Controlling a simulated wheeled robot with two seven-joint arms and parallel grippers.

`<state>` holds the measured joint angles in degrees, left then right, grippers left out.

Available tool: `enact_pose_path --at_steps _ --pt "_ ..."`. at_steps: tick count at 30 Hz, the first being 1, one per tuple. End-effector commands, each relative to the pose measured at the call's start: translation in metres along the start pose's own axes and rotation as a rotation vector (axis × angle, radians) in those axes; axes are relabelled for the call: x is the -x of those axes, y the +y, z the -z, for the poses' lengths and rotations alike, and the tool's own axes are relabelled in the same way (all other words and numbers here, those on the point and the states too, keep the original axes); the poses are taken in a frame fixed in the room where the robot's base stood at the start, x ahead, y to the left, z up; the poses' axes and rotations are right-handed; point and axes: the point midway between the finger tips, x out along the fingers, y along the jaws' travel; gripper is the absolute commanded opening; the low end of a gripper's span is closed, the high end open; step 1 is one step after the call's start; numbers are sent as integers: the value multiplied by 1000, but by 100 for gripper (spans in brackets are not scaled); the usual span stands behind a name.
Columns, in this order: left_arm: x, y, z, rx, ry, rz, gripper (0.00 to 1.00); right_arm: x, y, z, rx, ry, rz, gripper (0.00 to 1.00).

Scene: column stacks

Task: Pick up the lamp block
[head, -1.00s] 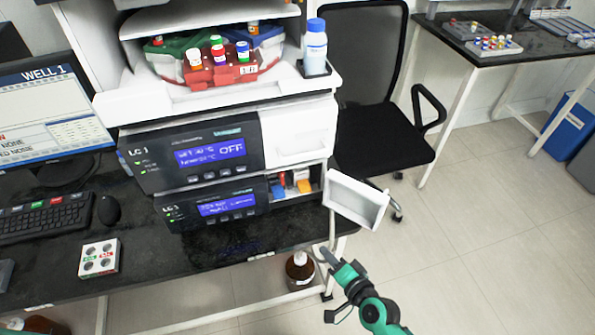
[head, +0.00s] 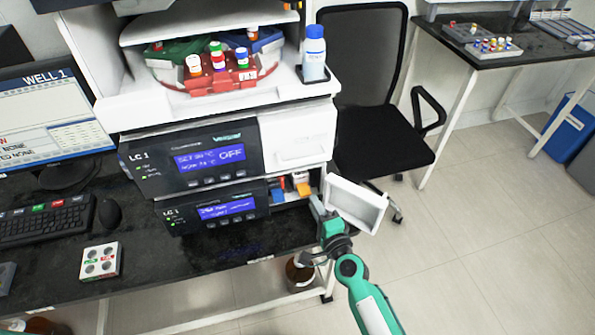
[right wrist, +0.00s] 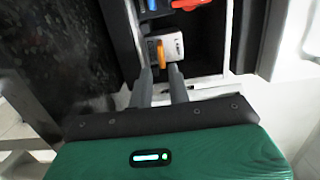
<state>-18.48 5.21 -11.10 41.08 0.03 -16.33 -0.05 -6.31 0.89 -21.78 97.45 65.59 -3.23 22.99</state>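A small white block with an orange part (right wrist: 160,50), which seems to be the lamp block, sits in the open compartment of the lower LC 1 unit in the right wrist view. Its orange part also shows in the head view (head: 303,188). My right gripper (right wrist: 161,75) is open, its two fingers pointing at the block with a gap between them. The fingertips are at or just short of the block's near side; contact cannot be told. In the head view the right gripper (head: 317,205) is by the compartment's opening. My left gripper is not in view.
A blue piece (head: 278,195) and a red piece (right wrist: 186,4) lie beside the block. The open white door (head: 356,203) stands just right of my gripper. The dark bench (head: 215,250) runs below, and a brown bottle (head: 299,271) stands under it.

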Motion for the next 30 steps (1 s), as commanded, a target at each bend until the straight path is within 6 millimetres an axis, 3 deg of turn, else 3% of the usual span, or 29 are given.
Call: enact_pose_path --at_steps 6,12,21,24,30 --pt "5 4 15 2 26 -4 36 -26 -5 -3 1 -1 2 18" --pt "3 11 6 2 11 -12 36 -48 -4 -4 1 -1 0 18" --pt "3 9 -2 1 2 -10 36 -52 -3 -3 1 0 0 18" --pt "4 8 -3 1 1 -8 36 -51 -3 -3 1 0 0 0" --pt "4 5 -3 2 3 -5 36 -52 -4 -3 1 0 1 0"
